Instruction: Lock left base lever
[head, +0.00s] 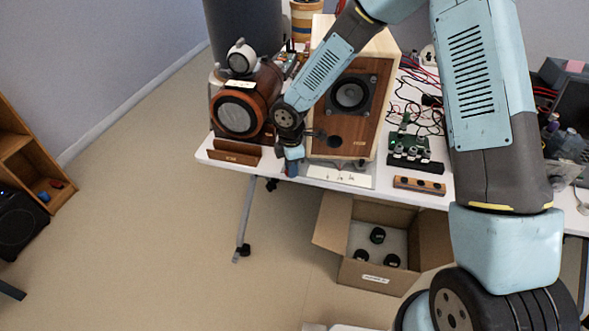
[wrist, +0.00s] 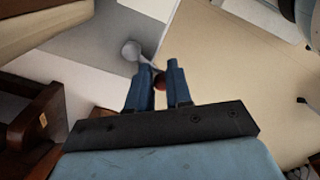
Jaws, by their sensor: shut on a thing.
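The left base lever shows in the wrist view as a red ball knob (wrist: 160,82) near a pale round pivot (wrist: 131,49) on a grey plate. My gripper (wrist: 160,70) has its two blue fingers on either side of the red knob and is shut on it. In the head view my gripper (head: 291,168) hangs at the table's front edge, at the left end of the grey base plate (head: 358,182) under the wooden speaker (head: 343,137). The lever is hidden there by my gripper. Whether it is locked cannot be told.
A round wooden speaker (head: 236,114) and a brown wooden stand (head: 233,152) are close on the left. A green circuit board (head: 409,143) and cables lie to the right. An open cardboard box (head: 372,273) stands on the floor below. The floor at front left is clear.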

